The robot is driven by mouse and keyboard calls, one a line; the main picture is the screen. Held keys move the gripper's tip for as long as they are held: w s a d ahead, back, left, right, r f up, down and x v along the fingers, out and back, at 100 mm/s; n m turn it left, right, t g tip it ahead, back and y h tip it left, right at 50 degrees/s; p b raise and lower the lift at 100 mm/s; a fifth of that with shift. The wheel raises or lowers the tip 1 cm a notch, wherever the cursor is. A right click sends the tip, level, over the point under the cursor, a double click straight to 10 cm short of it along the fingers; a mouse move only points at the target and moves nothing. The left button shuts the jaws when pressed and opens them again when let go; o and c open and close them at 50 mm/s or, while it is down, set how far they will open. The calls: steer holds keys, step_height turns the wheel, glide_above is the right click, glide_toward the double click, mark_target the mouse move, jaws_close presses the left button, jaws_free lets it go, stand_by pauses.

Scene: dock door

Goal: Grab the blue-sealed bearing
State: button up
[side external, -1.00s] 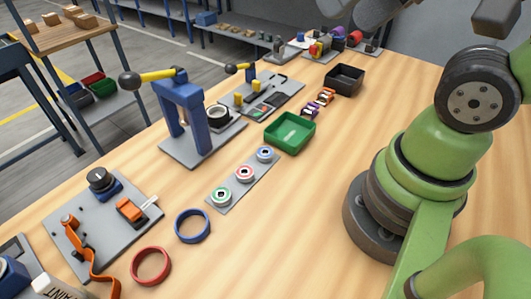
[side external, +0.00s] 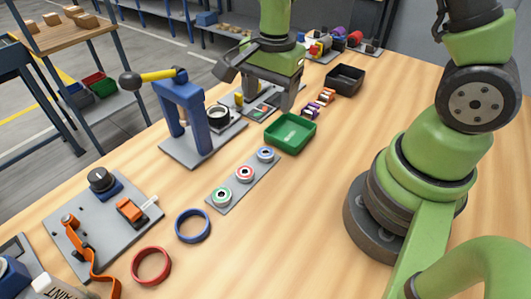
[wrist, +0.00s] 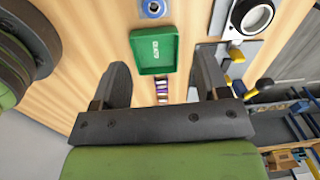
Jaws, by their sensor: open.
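The blue-sealed bearing (side external: 265,154) lies flat at the far end of a grey strip (side external: 232,187) on the table. A red-sealed bearing (side external: 244,172) and a green-sealed bearing (side external: 221,195) lie on the same strip, nearer the camera. In the wrist view, the blue-sealed bearing (wrist: 152,9) shows at the top edge, beyond the green tray. My gripper (side external: 264,106) is open and empty, above the table beyond the bearings, near the green tray. In the wrist view, its two fingers (wrist: 162,72) are wide apart with nothing between them touching.
The green tray (side external: 290,148) stands right beside the blue-sealed bearing. A blue press (side external: 187,112) with a yellow lever rises to the left. A black bin (side external: 345,80) sits farther back. A blue ring (side external: 192,226) and a red ring (side external: 151,282) lie in front. The table right of the strip is clear.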

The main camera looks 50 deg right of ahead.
steer(key=m, duration=0.1)
glide_above(266, 153)
steer(key=shift+g, duration=0.4)
steer(key=f, duration=0.7)
steer(key=shift+d+f, duration=0.15)
steer(key=shift+d, duration=0.25)
steer(key=shift+a+f, duration=0.2)
steer(key=shift+f, duration=1.3)
steer(key=shift+a+f, duration=0.2)
steer(key=shift+f, duration=1.3)
steer(key=c, duration=1)
